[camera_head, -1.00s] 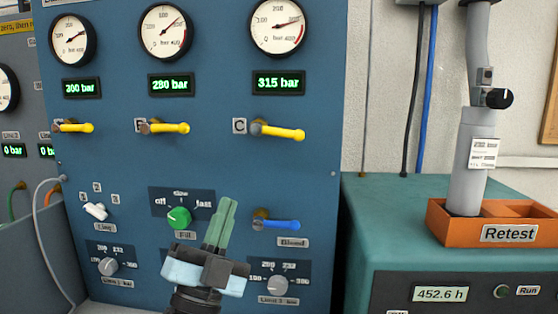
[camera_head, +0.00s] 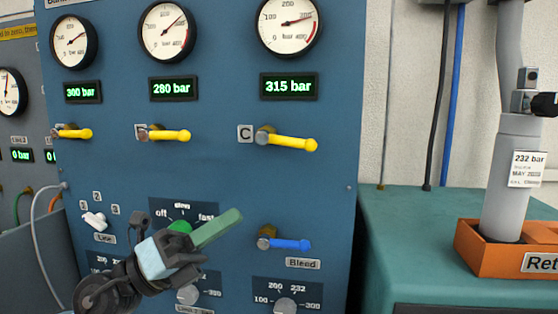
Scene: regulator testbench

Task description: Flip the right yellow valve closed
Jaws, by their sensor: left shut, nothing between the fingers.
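The right yellow valve (camera_head: 290,141), beside the label C, has its handle pointing right and slightly down, below the 315 bar display. Two more yellow valves, the middle one (camera_head: 168,135) and the left one (camera_head: 75,133), also point right. My left gripper (camera_head: 232,220) is shut and empty, its green fingers together and pointing up and right. It is in front of the panel's lower part, below and left of the right yellow valve and apart from it. It partly covers the green Fill knob (camera_head: 180,227). My right gripper is not in view.
A blue Bleed valve (camera_head: 288,244) sits just right of my left gripper. Several grey knobs and a white Line switch (camera_head: 94,220) are on the lower panel. A teal cabinet (camera_head: 400,215) with an orange Retest tray (camera_head: 480,262) and grey cylinder stands at right.

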